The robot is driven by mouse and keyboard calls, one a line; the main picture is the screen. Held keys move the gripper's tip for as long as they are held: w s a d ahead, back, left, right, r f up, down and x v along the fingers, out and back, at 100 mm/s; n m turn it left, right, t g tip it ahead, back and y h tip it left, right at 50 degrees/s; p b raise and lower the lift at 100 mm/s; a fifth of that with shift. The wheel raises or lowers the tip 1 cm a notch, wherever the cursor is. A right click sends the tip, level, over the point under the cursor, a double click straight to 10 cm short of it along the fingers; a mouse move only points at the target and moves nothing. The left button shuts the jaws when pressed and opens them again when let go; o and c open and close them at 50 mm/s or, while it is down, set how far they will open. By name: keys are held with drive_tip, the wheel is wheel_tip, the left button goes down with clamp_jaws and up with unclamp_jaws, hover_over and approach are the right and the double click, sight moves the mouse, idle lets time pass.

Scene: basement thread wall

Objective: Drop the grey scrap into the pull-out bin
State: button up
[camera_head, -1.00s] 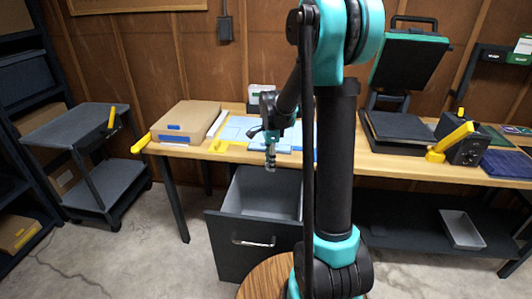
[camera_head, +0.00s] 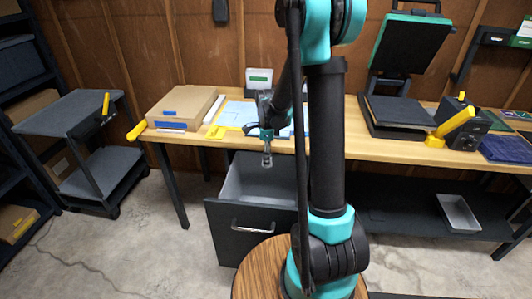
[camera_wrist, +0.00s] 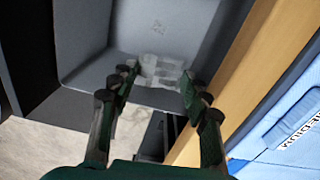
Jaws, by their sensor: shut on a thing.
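The pull-out bin (camera_head: 241,215) is a dark-fronted drawer with a grey inside and a metal handle. It stands pulled out below the front edge of the wooden bench. My gripper (camera_head: 267,161) hangs over the rear part of the bin's opening. In the wrist view, the fingers of my gripper (camera_wrist: 160,84) are closed on a pale grey, patchy piece, the grey scrap (camera_wrist: 160,68). The grey bin interior (camera_wrist: 96,45) lies behind it. The scrap is too small to make out clearly in the head view.
The bench (camera_head: 360,146) edge runs close beside my gripper. On it are a cardboard box (camera_head: 185,106), blue sheets (camera_head: 236,116), a black press (camera_head: 399,113) and a yellow-handled device (camera_head: 459,126). A grey cart (camera_head: 66,111) stands left. A grey tray (camera_head: 457,212) lies on the lower shelf.

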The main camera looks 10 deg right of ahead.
drive_tip(key=o, duration=0.8)
drive_tip(key=shift+c, duration=0.2)
wheel_tip(320, 180, up, 12)
idle(0.3)
